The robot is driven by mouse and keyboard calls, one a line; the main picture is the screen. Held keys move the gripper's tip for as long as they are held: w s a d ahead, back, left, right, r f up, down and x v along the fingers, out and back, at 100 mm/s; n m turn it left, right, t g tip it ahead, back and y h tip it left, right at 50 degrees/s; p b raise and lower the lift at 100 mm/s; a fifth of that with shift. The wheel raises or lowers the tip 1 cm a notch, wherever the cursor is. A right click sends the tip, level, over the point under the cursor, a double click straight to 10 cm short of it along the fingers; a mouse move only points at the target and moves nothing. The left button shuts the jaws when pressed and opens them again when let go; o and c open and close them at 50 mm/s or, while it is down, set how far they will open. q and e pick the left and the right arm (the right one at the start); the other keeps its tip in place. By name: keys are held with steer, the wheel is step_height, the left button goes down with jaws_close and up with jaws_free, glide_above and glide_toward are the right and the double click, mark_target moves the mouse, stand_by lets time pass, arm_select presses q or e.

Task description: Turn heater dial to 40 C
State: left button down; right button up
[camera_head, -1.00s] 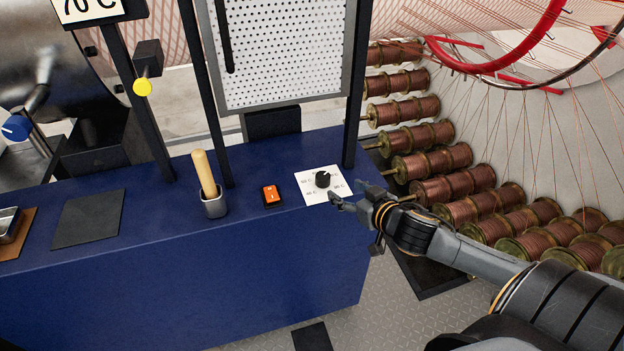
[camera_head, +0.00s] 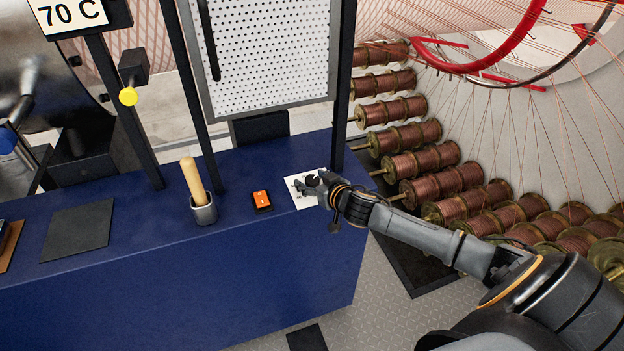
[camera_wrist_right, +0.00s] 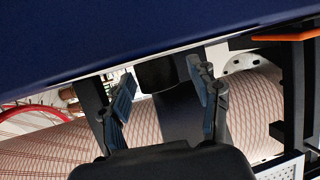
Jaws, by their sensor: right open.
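The heater dial is a black knob (camera_head: 312,180) on a white marked plate (camera_head: 303,201) at the right end of the blue bench. My right gripper (camera_head: 309,187) is at the plate and covers much of it, so the dial's pointer and most of the markings are hidden. In the right wrist view the black knob (camera_wrist_right: 157,74) shows between the tips of the two spread fingers of the right gripper (camera_wrist_right: 162,72). The gripper is open, and I cannot tell whether a finger touches the knob. My left gripper is not in view.
An orange switch (camera_head: 262,200) and a grey cup (camera_head: 203,209) with a wooden-handled tool stand left of the plate on the blue bench (camera_head: 180,270). A dark post (camera_head: 342,100) rises just behind the plate. A sign (camera_head: 70,14) reads 70 C. Copper spools (camera_head: 420,160) stand at right.

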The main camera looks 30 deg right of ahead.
steer(key=shift+w, duration=0.15)
steer(key=shift+c, duration=0.3)
steer(key=c, duration=1.1)
steer(key=shift+c, duration=0.2)
